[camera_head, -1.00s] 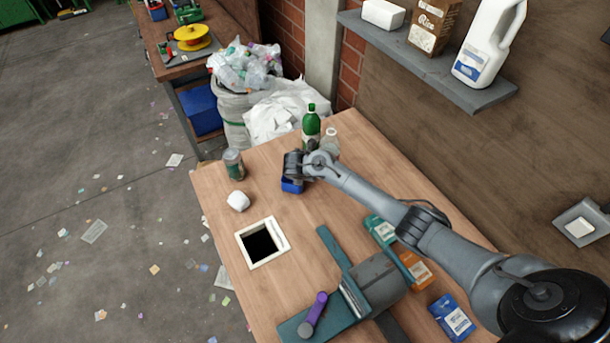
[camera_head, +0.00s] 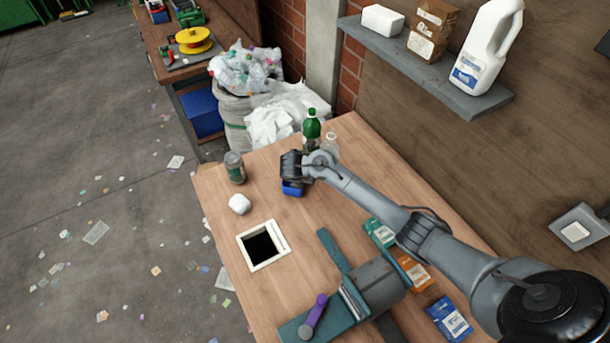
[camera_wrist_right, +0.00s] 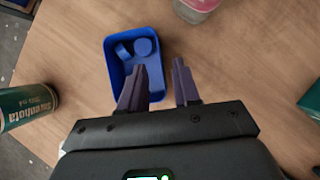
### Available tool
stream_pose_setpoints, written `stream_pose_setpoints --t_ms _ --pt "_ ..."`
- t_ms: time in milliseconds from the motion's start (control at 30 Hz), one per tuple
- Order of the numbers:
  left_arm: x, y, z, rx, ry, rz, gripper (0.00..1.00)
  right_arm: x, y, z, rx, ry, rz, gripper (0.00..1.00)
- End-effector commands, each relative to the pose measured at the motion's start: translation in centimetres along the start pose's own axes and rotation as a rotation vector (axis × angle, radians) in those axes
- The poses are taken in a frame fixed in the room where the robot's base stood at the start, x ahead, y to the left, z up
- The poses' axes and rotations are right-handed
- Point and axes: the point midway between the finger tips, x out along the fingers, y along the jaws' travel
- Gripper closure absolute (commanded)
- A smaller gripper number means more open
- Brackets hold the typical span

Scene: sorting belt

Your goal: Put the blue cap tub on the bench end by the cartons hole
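The blue cap tub (camera_head: 291,189) stands on the wooden bench (camera_head: 212,195), mostly under my right gripper (camera_head: 292,178) in the head view. In the right wrist view the tub (camera_wrist_right: 113,62) is an open blue box with a few round blue caps (camera_wrist_right: 141,48) in it. My right gripper (camera_wrist_right: 159,83) is open there. Its left finger is over the tub's inside and its right finger is outside the right wall. I cannot tell whether they touch it. A white-framed square hole (camera_head: 283,237) is in the bench, nearer the camera. My left gripper is not in view.
A tin (camera_head: 235,167) and a white lump (camera_head: 239,204) stand left of the tub. A green bottle (camera_head: 311,128) and a clear container (camera_head: 331,143) stand behind it. A teal clamp-like device (camera_head: 365,290) and several cartons (camera_head: 449,318) are at lower right.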

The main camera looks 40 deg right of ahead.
Motion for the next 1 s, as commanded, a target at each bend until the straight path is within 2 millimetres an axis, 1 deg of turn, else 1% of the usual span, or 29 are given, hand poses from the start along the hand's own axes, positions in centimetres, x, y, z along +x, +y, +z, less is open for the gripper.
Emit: stream_pose_setpoints --t_ms 33,100,300,400,600,1000 --pt "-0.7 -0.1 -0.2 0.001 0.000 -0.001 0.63 -1.3 0.1 0.1 0.000 0.001 0.003 0.68" --pt "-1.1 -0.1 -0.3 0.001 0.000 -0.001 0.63 -2.6 0.1 0.1 0.000 0.001 0.003 0.68" --pt "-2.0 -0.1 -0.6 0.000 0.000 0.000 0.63 -5.6 0.0 0.1 0.001 0.001 0.001 0.68" --pt "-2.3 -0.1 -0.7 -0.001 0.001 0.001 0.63 -6.5 0.0 0.1 0.000 0.001 0.001 0.68" --pt "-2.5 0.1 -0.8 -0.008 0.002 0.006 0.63 -7.4 0.0 0.0 0.001 0.000 0.000 0.68" --pt "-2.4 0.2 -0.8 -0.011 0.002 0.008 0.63 -7.4 0.0 0.0 0.000 0.000 -0.001 0.68"
